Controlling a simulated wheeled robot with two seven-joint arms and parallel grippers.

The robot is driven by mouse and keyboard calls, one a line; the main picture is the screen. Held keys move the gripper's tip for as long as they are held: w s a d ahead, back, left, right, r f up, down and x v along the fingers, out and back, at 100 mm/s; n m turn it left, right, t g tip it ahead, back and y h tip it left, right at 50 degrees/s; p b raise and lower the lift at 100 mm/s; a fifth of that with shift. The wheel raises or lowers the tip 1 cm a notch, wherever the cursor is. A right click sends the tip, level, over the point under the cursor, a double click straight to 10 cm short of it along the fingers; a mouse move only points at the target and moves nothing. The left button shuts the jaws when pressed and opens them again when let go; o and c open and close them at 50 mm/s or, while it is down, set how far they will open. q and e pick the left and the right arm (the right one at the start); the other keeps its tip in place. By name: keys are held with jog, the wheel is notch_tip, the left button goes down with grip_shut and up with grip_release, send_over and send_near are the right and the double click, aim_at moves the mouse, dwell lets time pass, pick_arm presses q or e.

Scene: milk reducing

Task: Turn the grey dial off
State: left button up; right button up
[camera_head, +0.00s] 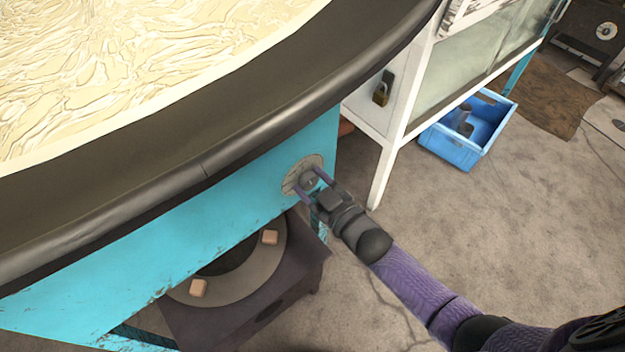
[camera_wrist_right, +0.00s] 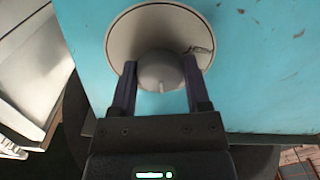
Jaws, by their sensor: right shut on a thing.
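The grey dial (camera_wrist_right: 160,72) sits on a round pale plate (camera_wrist_right: 197,25) fixed to a blue panel (camera_wrist_right: 255,60). In the head view the dial (camera_head: 309,180) is on the blue panel below the rim of the big pan, partly hidden by my fingers. My right gripper (camera_head: 316,181) reaches it from the lower right. In the right wrist view my right gripper (camera_wrist_right: 160,85) has one finger on each side of the dial and is shut on it. A light mark on the dial's face points down in that view. My left gripper is not in view.
A wide pan (camera_head: 190,175) of creamy milk overhangs the panel. A burner (camera_head: 245,285) stands on the floor beneath it. A white cabinet (camera_head: 400,110) with a padlock and a blue crate (camera_head: 455,150) are to the right.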

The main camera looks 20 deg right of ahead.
jog(key=shift+m, duration=1.1)
jog(key=shift+m+p, duration=0.3)
jog(key=shift+m, duration=0.6)
jog(key=o, duration=1.1)
jog(key=shift+o, duration=0.9)
